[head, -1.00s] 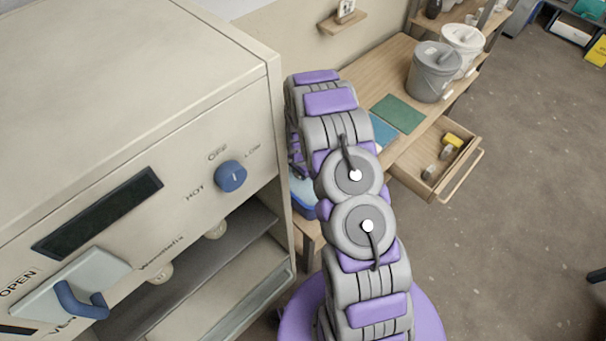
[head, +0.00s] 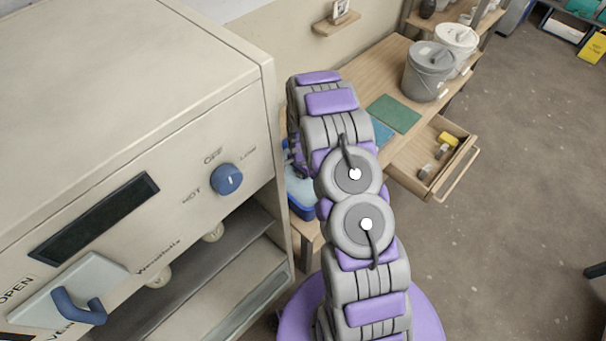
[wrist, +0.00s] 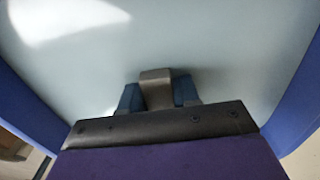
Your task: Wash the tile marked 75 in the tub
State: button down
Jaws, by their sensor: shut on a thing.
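In the wrist view my gripper (wrist: 157,97) is shut on a small grey-brown tile (wrist: 156,80), seen between its two blue fingers. No number shows on the tile from here. Pale blue water fills most of that view, with the blue walls of the tub (wrist: 299,105) on both sides. I cannot tell how deep the tile is in the water. In the head view the blue tub (head: 301,207) shows partly behind my arm, at the near left end of the wooden bench. My gripper is hidden there.
A large beige kiln (head: 130,120) with a blue knob stands close on the left. The wooden bench (head: 385,75) holds green and blue mats, a grey bucket (head: 430,72) and a white bucket (head: 457,42). An open drawer (head: 432,165) juts out.

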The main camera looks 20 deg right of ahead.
jog(key=shift+a, duration=0.9)
jog(key=shift+d, duration=1.25)
jog(key=shift+a, duration=0.1)
jog(key=shift+a, duration=1.15)
jog(key=shift+d, duration=0.1)
jog(key=shift+d, duration=1.15)
